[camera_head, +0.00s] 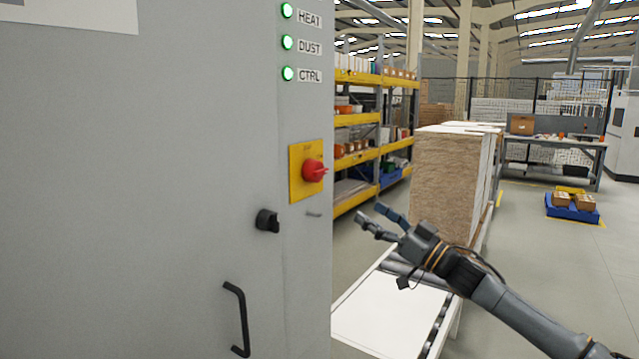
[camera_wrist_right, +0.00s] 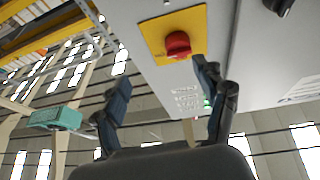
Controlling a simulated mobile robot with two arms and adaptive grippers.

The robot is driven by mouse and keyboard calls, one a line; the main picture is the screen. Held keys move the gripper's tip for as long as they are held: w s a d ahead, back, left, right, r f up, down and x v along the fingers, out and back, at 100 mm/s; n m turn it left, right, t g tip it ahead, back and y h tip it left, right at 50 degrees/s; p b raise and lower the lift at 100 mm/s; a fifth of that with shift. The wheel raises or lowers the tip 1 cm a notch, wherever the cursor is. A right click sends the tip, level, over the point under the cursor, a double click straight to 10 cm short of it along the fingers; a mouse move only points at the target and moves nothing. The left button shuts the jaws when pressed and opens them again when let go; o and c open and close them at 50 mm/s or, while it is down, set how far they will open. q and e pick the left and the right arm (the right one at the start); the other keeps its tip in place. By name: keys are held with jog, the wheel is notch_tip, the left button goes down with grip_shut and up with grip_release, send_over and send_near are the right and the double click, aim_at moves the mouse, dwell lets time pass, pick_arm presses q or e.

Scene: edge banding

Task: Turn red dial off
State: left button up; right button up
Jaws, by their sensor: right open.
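The red dial (camera_head: 314,170) sits on a yellow plate (camera_head: 296,178) on the grey cabinet, below the labelled lights. In the right wrist view the red dial (camera_wrist_right: 178,44) and its yellow plate (camera_wrist_right: 152,32) show ahead of the fingers at the top. My right gripper (camera_head: 372,220) is open and empty, to the right of the dial and lower in the head view, apart from it. Its two fingers (camera_wrist_right: 160,80) are spread in the right wrist view. My left gripper is not in view.
The grey cabinet (camera_head: 150,200) fills the left side. It carries a black knob (camera_head: 267,221), a black handle (camera_head: 237,318) and three lit green lights. A white-topped roller conveyor (camera_head: 390,310) and a stack of boards (camera_head: 445,185) stand behind my right arm. Yellow shelves (camera_head: 356,119) stand farther back.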

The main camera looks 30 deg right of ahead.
aim_at(323, 173)
jog(key=shift+n+y, duration=0.5)
jog(key=shift+y, duration=0.3)
jog(key=p+x, duration=0.2)
jog(key=x, duration=0.2)
jog(key=s+a+r+p+x, duration=0.1)
jog(key=p+x, duration=0.1)
jog(key=x, duration=0.3)
jog(key=r+p+x, duration=0.1)
jog(key=p+x, duration=0.2)
jog(key=x, duration=0.2)
jog(key=shift+s+a+r, duration=0.15)
jog(key=shift+s+a, duration=0.15)
jog(key=shift+s, duration=0.1)
jog(key=shift+w+a, duration=0.25)
jog(key=shift+w, duration=0.25)
jog(key=shift+c, duration=0.4)
jog(key=c, duration=1.1)
